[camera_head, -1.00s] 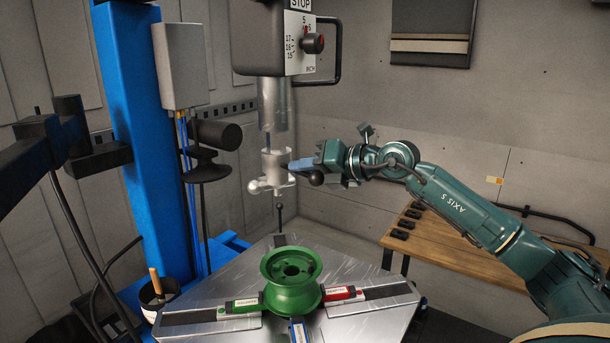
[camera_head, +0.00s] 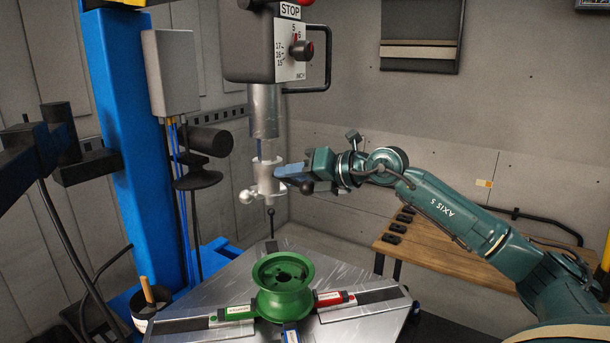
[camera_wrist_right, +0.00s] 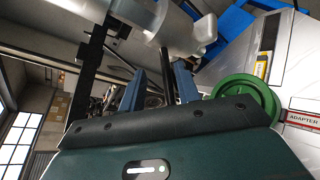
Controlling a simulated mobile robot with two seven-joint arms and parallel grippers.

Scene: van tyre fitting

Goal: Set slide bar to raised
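The slide bar (camera_head: 264,112) is a silver vertical column under the grey head box, above the green wheel rim. Its lower end carries a pale mount head with a round knob and side lugs (camera_head: 262,186). A handle with a black ball end (camera_head: 306,188) sticks out beside it. My right gripper (camera_head: 282,171) is at the mount head with blue fingers. In the right wrist view, its fingers (camera_wrist_right: 160,85) stand apart with a dark rod (camera_wrist_right: 168,75) between them; a gap shows at least on the left side. My left gripper is not in view.
The green rim (camera_head: 283,285) sits on the turntable (camera_head: 215,285) with red, green and blue adapters. A control box with dial (camera_head: 296,50) and a loop handle are above. A blue column (camera_head: 125,130) stands left, a wooden bench (camera_head: 440,255) right.

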